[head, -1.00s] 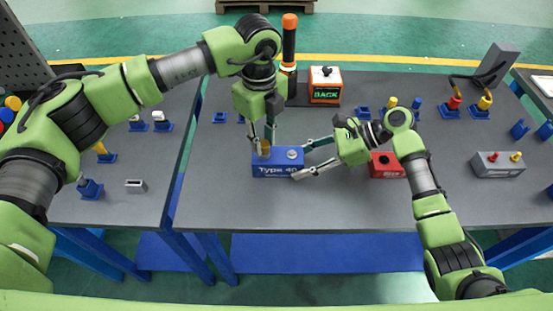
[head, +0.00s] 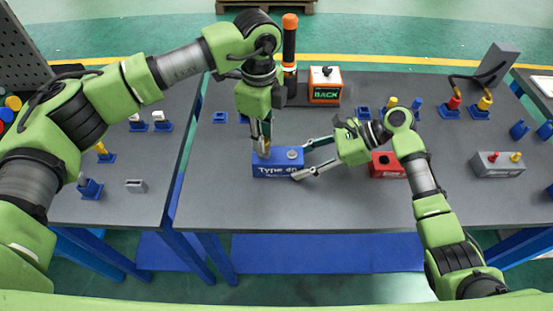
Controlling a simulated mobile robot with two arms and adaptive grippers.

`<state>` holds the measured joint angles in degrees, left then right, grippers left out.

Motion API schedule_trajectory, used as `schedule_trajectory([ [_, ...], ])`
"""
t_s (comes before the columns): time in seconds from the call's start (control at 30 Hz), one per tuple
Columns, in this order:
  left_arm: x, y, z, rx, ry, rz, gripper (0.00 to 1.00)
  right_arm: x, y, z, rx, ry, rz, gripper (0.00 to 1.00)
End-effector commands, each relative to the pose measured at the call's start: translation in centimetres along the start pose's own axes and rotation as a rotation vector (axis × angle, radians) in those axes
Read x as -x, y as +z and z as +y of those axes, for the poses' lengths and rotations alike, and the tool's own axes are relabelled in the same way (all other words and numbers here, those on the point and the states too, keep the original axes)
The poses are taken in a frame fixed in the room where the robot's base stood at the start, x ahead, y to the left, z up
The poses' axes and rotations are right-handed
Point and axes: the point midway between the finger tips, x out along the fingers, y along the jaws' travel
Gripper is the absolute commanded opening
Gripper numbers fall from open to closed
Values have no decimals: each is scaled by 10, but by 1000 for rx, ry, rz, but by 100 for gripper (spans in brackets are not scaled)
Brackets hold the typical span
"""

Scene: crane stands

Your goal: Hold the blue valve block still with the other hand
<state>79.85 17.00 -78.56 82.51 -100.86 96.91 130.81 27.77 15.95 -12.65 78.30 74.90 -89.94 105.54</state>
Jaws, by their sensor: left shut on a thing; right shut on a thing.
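The blue valve block (head: 278,169), marked "Type 40", sits on the grey table in the middle of the head view. A round grey port (head: 292,155) shows on the right of its top. My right gripper (head: 304,160) is shut on the block's right end, with one finger on the far side and one on the near side. My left gripper (head: 264,146) points down over the left of the block's top. It is shut on a small brass-coloured fitting (head: 264,153), mostly hidden by the fingers; how deep it sits in the block cannot be told.
A red block (head: 386,165) stands just right of my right gripper. Behind are an orange-and-black cylinder (head: 289,45) and an orange box marked "BACK" (head: 325,88). A grey block with knobs (head: 497,165) is at the right. The table front (head: 300,207) is clear.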

Motion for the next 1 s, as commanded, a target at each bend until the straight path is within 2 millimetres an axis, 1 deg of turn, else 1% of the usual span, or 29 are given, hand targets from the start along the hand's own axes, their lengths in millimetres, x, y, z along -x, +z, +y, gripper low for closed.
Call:
schedule_trajectory([
  [0.6,30,0,0,-2,1,0,0,-1,-1,1,-1,3,1,12],
  [0.87,32,0,0,-2,1,0,0,-1,-1,1,-1,3,1,12],
  [0.9,32,0,0,-2,1,0,0,-1,-1,1,-1,3,1,49],
  [0.93,32,0,0,-2,1,0,0,-1,-1,1,-1,3,1,57],
  [0.97,32,0,0,-2,1,0,0,0,-1,1,-1,3,1,61],
  [1.0,32,0,0,-2,1,0,0,0,-1,1,-1,2,0,61],
])
